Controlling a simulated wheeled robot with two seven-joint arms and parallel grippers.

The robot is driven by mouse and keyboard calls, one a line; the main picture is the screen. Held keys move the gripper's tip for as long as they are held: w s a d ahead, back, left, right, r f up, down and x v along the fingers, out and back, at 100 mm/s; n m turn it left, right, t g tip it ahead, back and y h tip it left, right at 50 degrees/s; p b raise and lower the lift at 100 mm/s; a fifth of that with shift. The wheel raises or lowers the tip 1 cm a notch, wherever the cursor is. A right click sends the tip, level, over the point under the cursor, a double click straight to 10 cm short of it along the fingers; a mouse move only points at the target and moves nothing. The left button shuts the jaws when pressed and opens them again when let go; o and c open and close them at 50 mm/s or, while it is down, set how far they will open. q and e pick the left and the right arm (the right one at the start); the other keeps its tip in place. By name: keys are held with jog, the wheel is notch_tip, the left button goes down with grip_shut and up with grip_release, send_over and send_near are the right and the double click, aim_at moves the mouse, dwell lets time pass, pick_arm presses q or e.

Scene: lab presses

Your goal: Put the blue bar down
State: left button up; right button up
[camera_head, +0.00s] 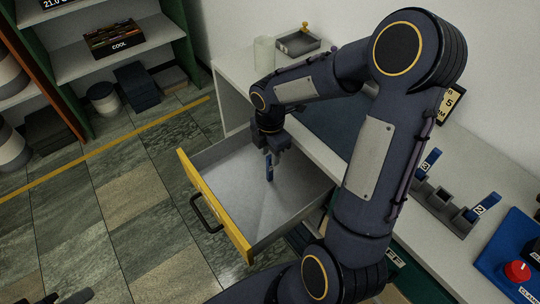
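A small blue bar (269,168) hangs upright below my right gripper (269,152), which looks shut on its top end. The bar is over the inside of an open drawer (223,217) with a yellow front. I cannot tell whether the bar's lower end touches the drawer floor. Two other blue bars, marked 3 (429,160) and 2 (484,207), stand tilted in a grey rack (437,207) on the white counter. A dark tip at the bottom left edge appears to be my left gripper (66,297); its fingers are mostly cut off.
The drawer looks otherwise empty. The counter (440,258) holds a blue box with a red button (517,271) at right, a pale cup (264,55) and a grey tray (298,46) at the back. Shelves (115,45) stand at the left. The tiled floor left of the drawer is clear.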

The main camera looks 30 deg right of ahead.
jog(key=s+a+r+m+t+p, duration=0.1)
jog(key=s+r+m, duration=0.3)
jog(key=r, duration=0.9)
jog(key=s+a+m+t+y, duration=0.2)
jog(key=s+a+m, duration=0.1)
jog(key=s+m, duration=0.3)
jog(key=s+a+m+t+y, duration=0.1)
jog(key=s+a+m+t, duration=0.1)
jog(key=s+m, duration=0.5)
jog(key=a+r+m, duration=0.1)
jog(key=m, duration=0.2)
jog(key=shift+s+a+m+t+y, duration=0.15)
jog(key=shift+a+m+t+y, duration=0.15)
jog(key=shift+y, duration=0.1)
